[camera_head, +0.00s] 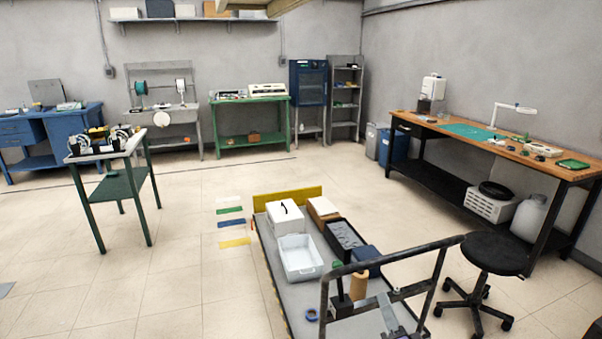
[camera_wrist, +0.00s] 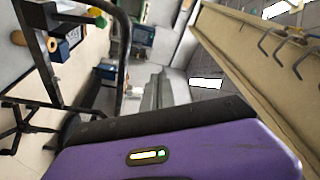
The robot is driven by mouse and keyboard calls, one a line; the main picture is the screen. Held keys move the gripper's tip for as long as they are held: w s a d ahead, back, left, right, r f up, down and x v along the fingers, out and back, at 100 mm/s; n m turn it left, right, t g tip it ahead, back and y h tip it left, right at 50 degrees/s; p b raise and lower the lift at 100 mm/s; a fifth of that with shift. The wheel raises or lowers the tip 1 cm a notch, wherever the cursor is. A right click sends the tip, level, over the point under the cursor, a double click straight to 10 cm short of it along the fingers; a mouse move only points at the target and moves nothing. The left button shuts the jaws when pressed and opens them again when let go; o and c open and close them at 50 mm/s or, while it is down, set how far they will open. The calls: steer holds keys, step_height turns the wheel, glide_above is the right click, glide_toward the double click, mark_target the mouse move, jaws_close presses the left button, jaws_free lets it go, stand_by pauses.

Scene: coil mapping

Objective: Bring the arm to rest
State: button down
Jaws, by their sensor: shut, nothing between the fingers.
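The purple body of my gripper (camera_wrist: 165,145) fills the bottom of the wrist view, with a dark band along its upper edge and a small lit slot on its face. It is shut and empty. The wrist view is strongly tilted. My arm's links are not clearly visible, so its full posture is hidden.
A grey cart (camera_head: 281,288) with a white tray (camera_head: 300,262), boxes and a dark handle (camera_head: 392,262) stands close in front. A stool (camera_head: 496,252) and wooden workbench (camera_head: 470,135) are right. A hooked beige beam (camera_wrist: 245,75) crosses the wrist view.

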steer(key=s+a+r+t+h, duration=0.1)
steer(key=s+a+r+h, duration=0.1)
steer(key=s+r+h, duration=0.6)
steer(key=s+d+f+n+g+y, duration=0.1)
steer(key=s+f+n+g+y, duration=0.1)
steer(key=s, duration=1.1)
steer(key=s+d+f+n+g+y, duration=0.1)
steer(key=s+n, duration=0.4)
steer(key=s, duration=0.8)
steer(key=s+d+f+n+g+y, duration=0.1)
steer(key=s+f+n+g+y, duration=0.1)
steer(key=s, duration=1.2)
steer(key=shift+f+n+g+y, duration=0.3)
steer(key=shift+f+n+y, duration=0.25)
steer(key=shift+n, duration=0.45)
